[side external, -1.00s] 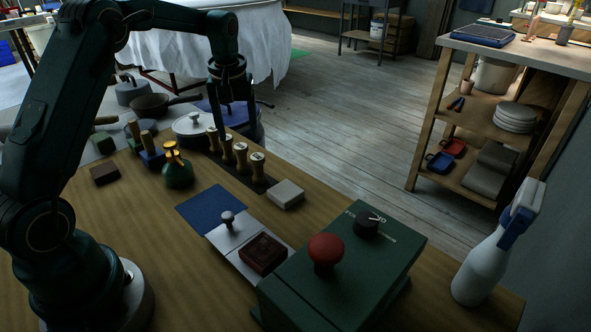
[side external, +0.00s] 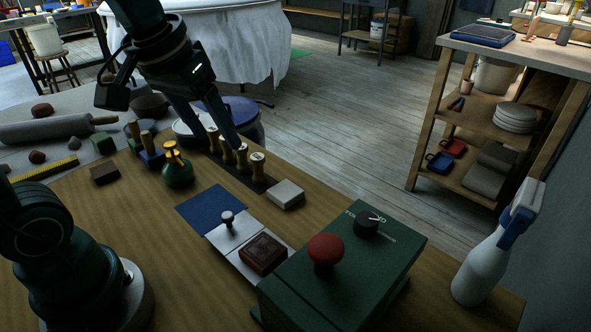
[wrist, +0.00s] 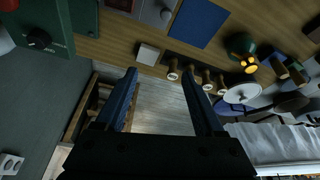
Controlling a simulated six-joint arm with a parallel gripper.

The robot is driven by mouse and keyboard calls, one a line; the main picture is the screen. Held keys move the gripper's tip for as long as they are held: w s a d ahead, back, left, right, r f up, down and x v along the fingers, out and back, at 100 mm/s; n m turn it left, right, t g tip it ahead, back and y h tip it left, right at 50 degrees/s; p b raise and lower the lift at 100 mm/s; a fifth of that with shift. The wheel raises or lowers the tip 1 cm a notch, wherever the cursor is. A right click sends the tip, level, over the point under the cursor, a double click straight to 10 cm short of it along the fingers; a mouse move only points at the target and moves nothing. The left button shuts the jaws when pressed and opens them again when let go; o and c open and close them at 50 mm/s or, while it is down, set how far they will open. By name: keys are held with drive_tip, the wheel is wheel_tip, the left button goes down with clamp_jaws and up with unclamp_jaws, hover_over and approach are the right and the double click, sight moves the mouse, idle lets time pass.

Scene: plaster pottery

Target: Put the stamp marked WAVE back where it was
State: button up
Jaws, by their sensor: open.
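Several stamps with pale wooden handles (side external: 241,155) stand upright in a row on a dark strip (side external: 264,186) near the table's far edge. They also show in the wrist view (wrist: 206,79). Small dark marks show on their tops, too small to read, so I cannot tell which is WAVE. My gripper (side external: 223,134) is open and tilted. Its blue fingers overlap the row's left part in the side view; I cannot tell whether they touch it. In the wrist view my gripper (wrist: 158,73) has nothing between its fingertips, and the row lies mostly right of them.
A pale block (side external: 286,195) sits right of the row. Nearer are a blue mat (side external: 211,207), a knobbed stamp (side external: 228,217), a dark brown block (side external: 263,254) and a green box (side external: 350,260) with a red button. A green pot (side external: 177,172) stands left.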

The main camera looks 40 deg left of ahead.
drive_tip(key=s+d+f+m+t, duration=0.1)
drive_tip(key=s+d+f+m, duration=0.2)
drive_tip(key=s, duration=0.4)
drive_tip(key=shift+s+d+f+h, duration=0.25)
drive_tip(key=shift+s+d+h, duration=0.1)
drive_tip(key=shift+s+h, duration=0.05)
idle(0.6)
